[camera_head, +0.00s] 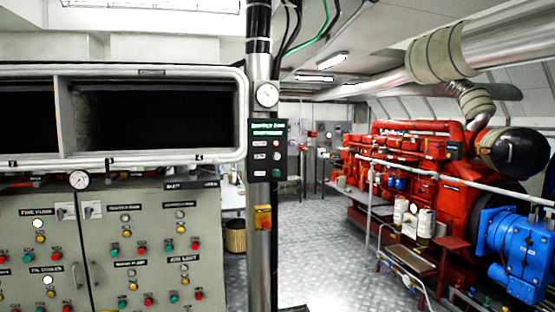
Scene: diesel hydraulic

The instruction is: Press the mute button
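No button is legibly marked as mute. A black control box (267,150) is fixed to a grey vertical column (260,200). The grey cabinet (150,230) on the left carries several red, green, yellow and white buttons or lamps under black labels. Neither of my grippers shows in the view.
A large grey-framed dark opening (150,158) spans the upper left above the cabinet. A red engine (430,175) with a blue unit (515,250) stands on the right behind a pale railing (455,180). The metal floor (315,240) between column and engine is clear.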

